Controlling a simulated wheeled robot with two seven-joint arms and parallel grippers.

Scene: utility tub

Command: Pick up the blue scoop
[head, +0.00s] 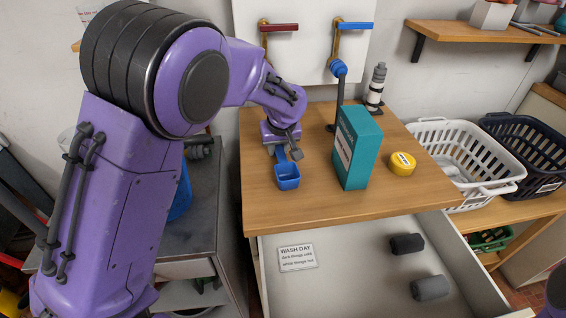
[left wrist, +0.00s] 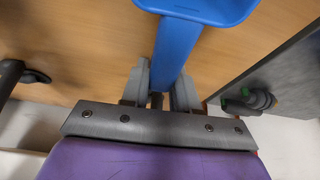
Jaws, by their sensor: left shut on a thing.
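The blue scoop (head: 287,176) is over the left part of the wooden top in the head view, its cup toward the front. My left gripper (head: 288,149) is shut on its handle. In the left wrist view the blue scoop (left wrist: 178,45) runs up from between the two fingers of the left gripper (left wrist: 160,88), with its cup partly cut off at the top edge. I cannot tell whether the scoop touches the wood. My right gripper is not in view.
A teal box (head: 358,148) and a yellow tin (head: 402,164) stand to the right on the wooden top (head: 320,207). An open drawer (head: 350,275) below holds a card and two dark rolls. Red and blue taps are behind. White (head: 470,160) and dark baskets stand at right.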

